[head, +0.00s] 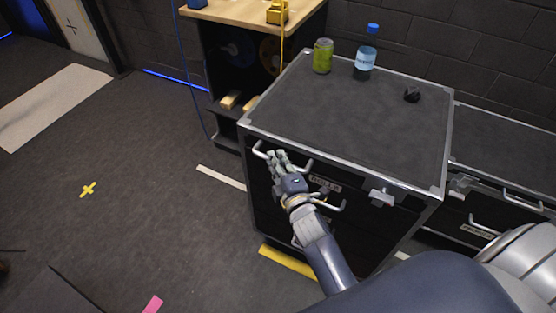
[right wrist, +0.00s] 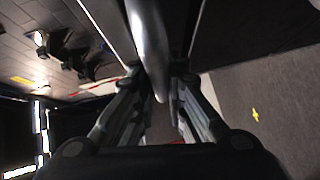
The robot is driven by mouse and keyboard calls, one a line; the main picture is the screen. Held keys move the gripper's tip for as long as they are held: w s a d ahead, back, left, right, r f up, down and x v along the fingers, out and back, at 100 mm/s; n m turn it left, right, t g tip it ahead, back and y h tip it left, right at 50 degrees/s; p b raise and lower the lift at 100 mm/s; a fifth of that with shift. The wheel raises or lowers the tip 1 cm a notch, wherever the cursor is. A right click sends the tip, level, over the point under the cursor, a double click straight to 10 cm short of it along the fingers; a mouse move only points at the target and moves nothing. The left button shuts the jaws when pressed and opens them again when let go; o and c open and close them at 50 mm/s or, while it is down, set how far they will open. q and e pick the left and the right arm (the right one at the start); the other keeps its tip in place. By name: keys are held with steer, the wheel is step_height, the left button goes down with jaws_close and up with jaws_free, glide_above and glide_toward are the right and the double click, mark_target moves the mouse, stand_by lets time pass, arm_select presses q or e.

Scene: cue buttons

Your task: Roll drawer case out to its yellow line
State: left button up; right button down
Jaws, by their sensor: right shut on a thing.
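The drawer case (head: 350,115) is a black flight case with silver edges, standing upright on the floor. Its front has bar handles and a label. My right gripper (head: 277,158) is shut on the upper left silver handle (head: 303,166) of the case front. In the right wrist view the handle bar (right wrist: 150,40) runs between the fingers (right wrist: 163,90). A yellow line (head: 289,263) lies on the floor by the foot of the case front; part of it is hidden behind my arm. My left gripper is not in view.
A green can (head: 323,56), a blue-capped bottle (head: 367,55) and a small black object (head: 412,95) stand on the case. A workbench (head: 247,12) is behind it, another case (head: 505,150) at right. A white strip (head: 221,177) and open floor lie left.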

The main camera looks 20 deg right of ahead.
steer(key=shift+s+f, duration=0.1)
steer(key=shift+f, duration=0.05)
steer(key=c, duration=1.6)
jaws_free()
steer(key=shift+a, duration=0.1)
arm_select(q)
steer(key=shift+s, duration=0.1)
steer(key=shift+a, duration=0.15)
arm_select(e)
steer(key=s+r, duration=0.2)
steer(key=s, duration=1)
steer(key=shift+a, duration=0.4)
steer(key=shift+f, duration=0.1)
